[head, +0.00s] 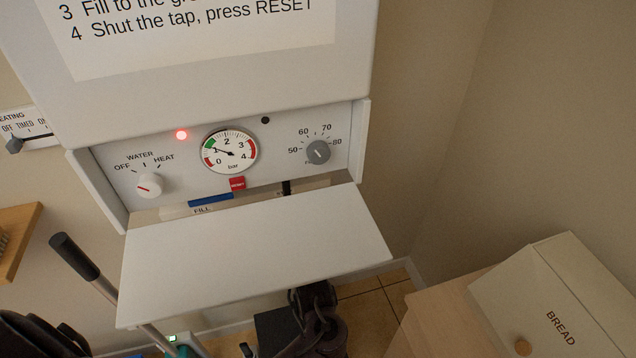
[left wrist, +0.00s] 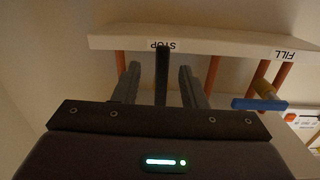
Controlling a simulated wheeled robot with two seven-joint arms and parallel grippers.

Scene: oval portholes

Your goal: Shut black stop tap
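The black stop tap (left wrist: 162,75) hangs under the white strip marked STOP in the left wrist view. Its lever stands between the two fingers of my left gripper (left wrist: 158,85), which is open with a gap on each side of the lever. A small black part of the tap (head: 286,188) shows above the open flap in the head view. In the head view a dark arm of mine comes up from below, and its gripper is hidden under the flap. My right gripper is not in view.
The white flap (head: 255,255) hangs open below the boiler panel (head: 330,180). The blue fill tap (left wrist: 259,104) lies crosswise beside copper pipes (left wrist: 213,74). The gauge (head: 229,152) reads about 1 bar; a red light (head: 181,135) glows. A bread bin (head: 555,300) stands right.

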